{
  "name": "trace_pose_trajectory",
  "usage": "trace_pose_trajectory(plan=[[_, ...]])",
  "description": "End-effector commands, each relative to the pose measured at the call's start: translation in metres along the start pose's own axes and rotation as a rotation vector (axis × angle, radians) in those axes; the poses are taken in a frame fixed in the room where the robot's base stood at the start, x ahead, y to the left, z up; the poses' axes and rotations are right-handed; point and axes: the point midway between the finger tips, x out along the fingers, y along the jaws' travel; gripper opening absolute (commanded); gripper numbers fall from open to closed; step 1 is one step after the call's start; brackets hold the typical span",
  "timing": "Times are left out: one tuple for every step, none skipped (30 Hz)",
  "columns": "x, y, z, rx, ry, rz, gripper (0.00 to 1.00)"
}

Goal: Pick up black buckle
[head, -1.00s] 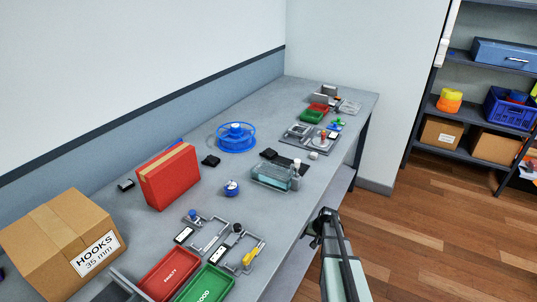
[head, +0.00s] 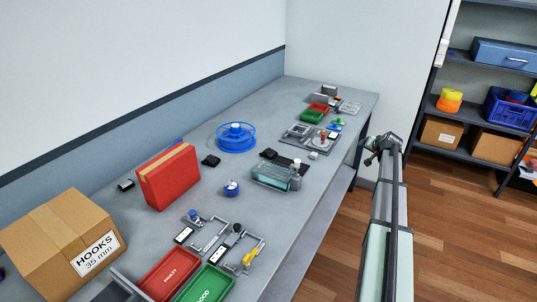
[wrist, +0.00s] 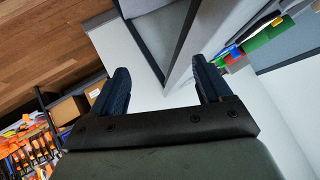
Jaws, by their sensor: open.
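Another black piece (head: 269,154) lies at the left end of a dark mat, and a third small dark object (head: 126,185) lies left of the red binder. I cannot tell for certain which of these is the black buckle. My gripper (head: 378,146) is beyond the table's right edge, well apart from all of them. In the wrist view its two fingers (wrist: 160,72) are spread with nothing between them. No black buckle can be made out in the wrist view.
The table (head: 240,185) also holds a blue spool (head: 236,136), a red binder (head: 167,176), a clear box (head: 271,177), a red tray (head: 168,275), a green tray (head: 205,284) and a HOOKS carton (head: 62,245). Shelves (head: 490,95) stand at right. Floor beside the table is clear.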

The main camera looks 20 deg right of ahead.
Motion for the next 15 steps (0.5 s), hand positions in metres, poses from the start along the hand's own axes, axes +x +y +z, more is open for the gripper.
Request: trace_pose_trajectory(plan=[[-0.002, -0.009, -0.010, -0.020, -0.002, -0.006, 0.78], [-0.003, -0.015, -0.013, -0.036, -0.007, -0.009, 0.78], [-0.004, -0.024, -0.015, -0.059, -0.019, -0.013, 0.78], [-0.005, -0.034, -0.016, -0.083, -0.032, -0.018, 0.78], [-0.005, -0.044, -0.016, -0.108, -0.047, -0.023, 0.78], [-0.005, -0.056, -0.014, -0.138, -0.067, -0.030, 0.78], [-0.005, -0.065, -0.012, -0.162, -0.084, -0.034, 0.78], [-0.005, -0.074, -0.010, -0.187, -0.099, -0.038, 0.78], [-0.005, -0.087, -0.006, -0.220, -0.122, -0.043, 0.78], [-0.006, -0.097, -0.004, -0.246, -0.140, -0.049, 0.78], [-0.006, -0.108, 0.000, -0.273, -0.158, -0.054, 0.78], [-0.007, -0.122, 0.004, -0.312, -0.185, -0.060, 0.78], [-0.008, -0.134, 0.008, -0.342, -0.206, -0.066, 0.78], [-0.009, -0.146, 0.011, -0.375, -0.228, -0.072, 0.78], [-0.011, -0.164, 0.017, -0.422, -0.259, -0.080, 0.78]])
